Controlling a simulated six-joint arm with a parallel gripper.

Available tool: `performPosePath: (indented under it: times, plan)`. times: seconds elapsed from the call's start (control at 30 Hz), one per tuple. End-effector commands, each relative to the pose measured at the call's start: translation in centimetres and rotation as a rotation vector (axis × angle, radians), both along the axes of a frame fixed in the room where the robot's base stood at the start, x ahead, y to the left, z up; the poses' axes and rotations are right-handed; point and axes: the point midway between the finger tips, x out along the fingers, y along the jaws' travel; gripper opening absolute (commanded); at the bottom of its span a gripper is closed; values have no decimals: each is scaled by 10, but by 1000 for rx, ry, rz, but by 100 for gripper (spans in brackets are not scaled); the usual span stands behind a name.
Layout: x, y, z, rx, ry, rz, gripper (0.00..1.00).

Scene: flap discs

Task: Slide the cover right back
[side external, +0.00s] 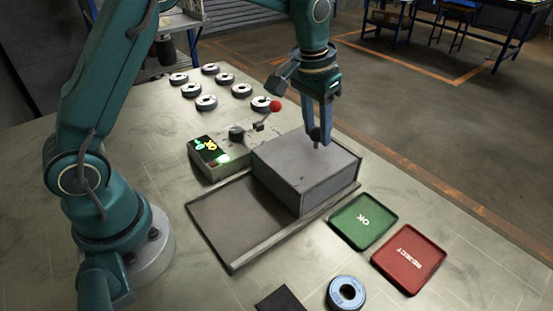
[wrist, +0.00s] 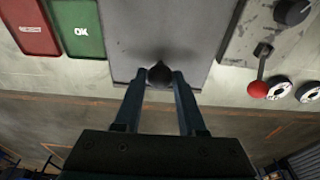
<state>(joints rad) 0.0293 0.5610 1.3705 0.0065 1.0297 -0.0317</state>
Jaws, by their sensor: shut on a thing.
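The cover (side external: 300,172) is a grey box on a flat base with side rails (side external: 235,222). It stands at the far end of the base, and the near part of the base is bare. A dark knob (side external: 316,134) sits on its top near the far edge. My gripper (side external: 318,140) points down and is shut on this knob. In the wrist view the knob (wrist: 160,72) is between the fingertips, and the grey cover top (wrist: 170,30) fills the middle. What is under the cover is hidden.
A control box (side external: 205,158) with a lit display, a dial and a red-ball lever (side external: 275,105) stands beside the cover. Several flap discs (side external: 206,103) lie behind it. A green OK tray (side external: 363,221), a red REJECT tray (side external: 408,258) and a blue-ringed disc (side external: 345,294) lie at the front right.

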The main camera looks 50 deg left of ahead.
Motion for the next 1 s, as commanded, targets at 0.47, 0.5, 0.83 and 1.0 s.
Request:
performPosePath:
  times: [0.47, 0.5, 0.83, 1.0]
  plan:
    - [-32, 0, 1, -1, -1, 0, 9]
    - [-34, 0, 2, -1, -2, 0, 9]
    - [-56, -1, 1, -1, -2, 0, 9]
    - [-67, -1, 2, -2, -2, 0, 9]
